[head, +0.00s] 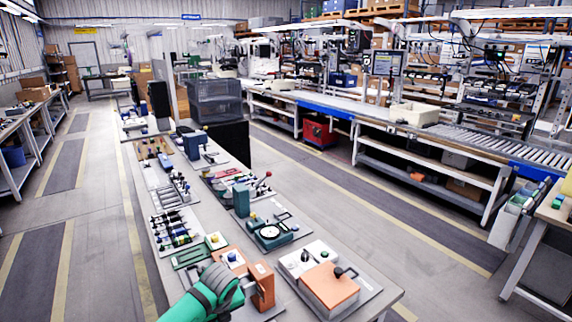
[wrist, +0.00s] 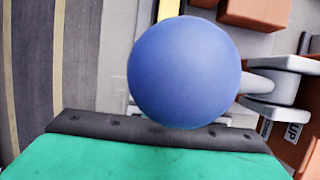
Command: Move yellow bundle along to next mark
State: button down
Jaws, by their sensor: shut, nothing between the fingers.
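I cannot make out a yellow bundle or a mark for it in either view. A yellow strip (wrist: 168,9) shows at the top edge of the wrist view, too cut off to identify. My gripper's green body and dark front edge (wrist: 155,131) fill the bottom of the wrist view. My gripper is shut and empty. A blue ball knob (wrist: 183,72) on a grey lever stands right in front of it, close to or touching the dark edge; I cannot tell which. In the head view my green and grey arm end (head: 215,292) is beside the orange fixture (head: 258,282); its fingertips are hidden.
The long grey bench (head: 373,307) carries several fixtures, including a teal one with a round dial (head: 270,232) and an orange-topped box (head: 330,285).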

jog(key=shift+d+r, duration=0.1)
jog(key=shift+r, duration=0.45)
jog(key=shift+s+a+r, duration=0.1)
jog(key=shift+a+r, duration=0.05)
jog(key=shift+r, duration=0.4)
jog(key=shift+s+a+r, duration=0.1)
jog(key=shift+r, duration=0.45)
jog(key=shift+d+r, duration=0.1)
jog(key=shift+r, duration=1.8)
jog(key=shift+w, duration=0.1)
